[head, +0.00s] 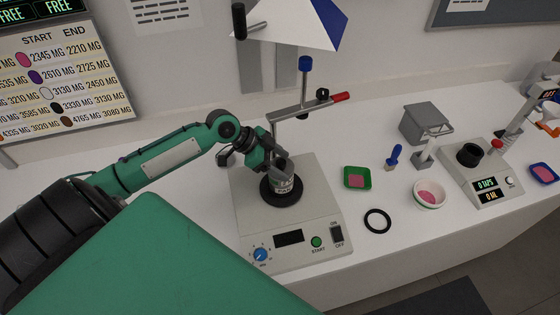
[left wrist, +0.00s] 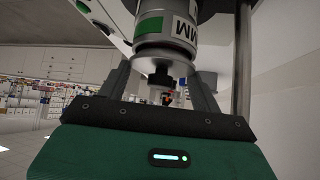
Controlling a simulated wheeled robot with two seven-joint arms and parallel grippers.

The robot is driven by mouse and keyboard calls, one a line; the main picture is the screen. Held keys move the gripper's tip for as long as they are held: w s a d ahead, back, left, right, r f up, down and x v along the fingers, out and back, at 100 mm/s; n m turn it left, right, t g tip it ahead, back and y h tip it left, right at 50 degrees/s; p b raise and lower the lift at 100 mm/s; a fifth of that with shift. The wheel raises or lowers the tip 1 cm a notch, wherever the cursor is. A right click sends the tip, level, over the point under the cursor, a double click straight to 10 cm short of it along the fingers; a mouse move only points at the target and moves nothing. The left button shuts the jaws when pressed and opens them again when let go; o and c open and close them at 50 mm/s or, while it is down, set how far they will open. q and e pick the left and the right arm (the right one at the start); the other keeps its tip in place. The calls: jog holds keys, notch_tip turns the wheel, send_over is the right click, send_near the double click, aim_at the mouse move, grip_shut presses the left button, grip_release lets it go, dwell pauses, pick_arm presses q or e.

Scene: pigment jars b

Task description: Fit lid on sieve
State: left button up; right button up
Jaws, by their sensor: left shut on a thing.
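The sieve (head: 283,186) is a short metal cylinder with a green and white label. It stands upright on the black round seat (head: 281,197) of the shaker (head: 300,220). My left gripper (head: 279,162) is over its top and hides much of it. In the left wrist view, the sieve (left wrist: 168,22) appears upside down, with a grey metal lid (left wrist: 165,54) bearing a black knob (left wrist: 161,76). My left gripper's fingers (left wrist: 163,88) are on either side of this lid, shut on it. The lid looks against the sieve's rim; whether it is fully seated I cannot tell.
A clamp arm (head: 305,108) with a red handle stands just behind the sieve. To the right are a black ring (head: 377,221), a green tray (head: 357,178), a white bowl (head: 429,194), a grey box (head: 424,123) and a scale (head: 480,175).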

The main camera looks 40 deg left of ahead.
pick_arm(q)
jog(key=shift+f+b, duration=0.3)
jog(key=shift+f, duration=0.25)
jog(key=o, duration=1.1)
jog(key=shift+a, duration=0.1)
jog(key=shift+b+v, duration=2.15)
jog(key=shift+v, duration=4.7)
jog(key=shift+r, duration=0.15)
